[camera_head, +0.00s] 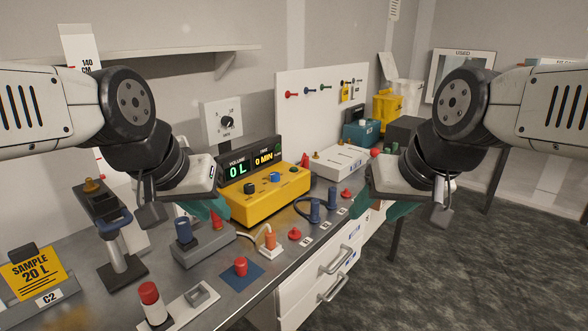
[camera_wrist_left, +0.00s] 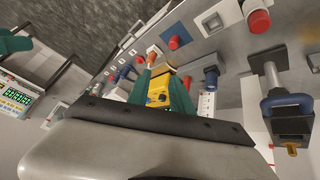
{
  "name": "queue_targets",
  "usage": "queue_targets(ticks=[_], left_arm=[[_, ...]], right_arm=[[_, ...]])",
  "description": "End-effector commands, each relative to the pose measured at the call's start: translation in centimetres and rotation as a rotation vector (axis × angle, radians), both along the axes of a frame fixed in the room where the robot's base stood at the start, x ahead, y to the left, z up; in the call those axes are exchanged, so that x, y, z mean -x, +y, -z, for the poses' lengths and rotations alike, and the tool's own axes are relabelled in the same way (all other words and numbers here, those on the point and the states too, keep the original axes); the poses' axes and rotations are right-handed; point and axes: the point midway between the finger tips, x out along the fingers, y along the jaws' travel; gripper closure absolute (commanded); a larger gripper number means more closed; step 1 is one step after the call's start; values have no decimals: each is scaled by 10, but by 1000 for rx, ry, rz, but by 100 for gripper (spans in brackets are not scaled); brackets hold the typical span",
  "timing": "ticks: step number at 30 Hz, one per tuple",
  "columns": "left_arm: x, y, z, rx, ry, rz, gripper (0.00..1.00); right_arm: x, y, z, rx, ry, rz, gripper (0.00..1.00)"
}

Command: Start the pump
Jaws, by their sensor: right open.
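I cannot tell which part is the pump. A red button (camera_head: 240,266) sits on a blue plate in front. My left gripper (camera_head: 208,207) is in the air left of the yellow box. In the left wrist view its green fingers (camera_wrist_left: 163,78) are apart and empty, with the yellow box (camera_wrist_left: 160,90) beyond the gap. My right gripper (camera_head: 383,207) is open and empty, right of the bench edge.
A SAMPLE 20 L block (camera_head: 38,272) and a clamp stand (camera_head: 118,245) are at the left. Drawers (camera_head: 318,280) face the open floor.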

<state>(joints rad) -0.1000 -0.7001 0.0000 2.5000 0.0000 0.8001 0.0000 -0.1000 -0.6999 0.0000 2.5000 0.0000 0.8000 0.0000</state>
Motion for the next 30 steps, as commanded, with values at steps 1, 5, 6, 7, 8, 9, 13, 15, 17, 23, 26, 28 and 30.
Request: queue_targets(ticks=[1,5,6,7,8,9,13,15,17,23,26,28,30], left_arm=[[0,0,0,0,0,0,85],[0,0,0,0,0,0,100],[0,0,0,0,0,0,100],[0,0,0,0,0,0,100],[0,0,0,0,0,0,100],[0,0,0,0,0,0,100],[0,0,0,0,0,0,100],[0,0,0,0,0,0,100],[0,0,0,0,0,0,100],[0,0,0,0,0,0,100],[0,0,0,0,0,0,100],[0,0,0,0,0,0,100],[0,0,0,0,0,0,100]], right_arm=[[0,0,0,0,0,0,46],[0,0,0,0,0,0,46],[0,0,0,0,0,0,46],[0,0,0,0,0,0,46],[0,0,0,0,0,0,46],[0,0,0,0,0,0,46],[0,0,0,0,0,0,46],[0,0,0,0,0,0,46],[0,0,0,0,0,0,46],[0,0,0,0,0,0,46],[0,0,0,0,0,0,46],[0,0,0,0,0,0,46],[0,0,0,0,0,0,46]])
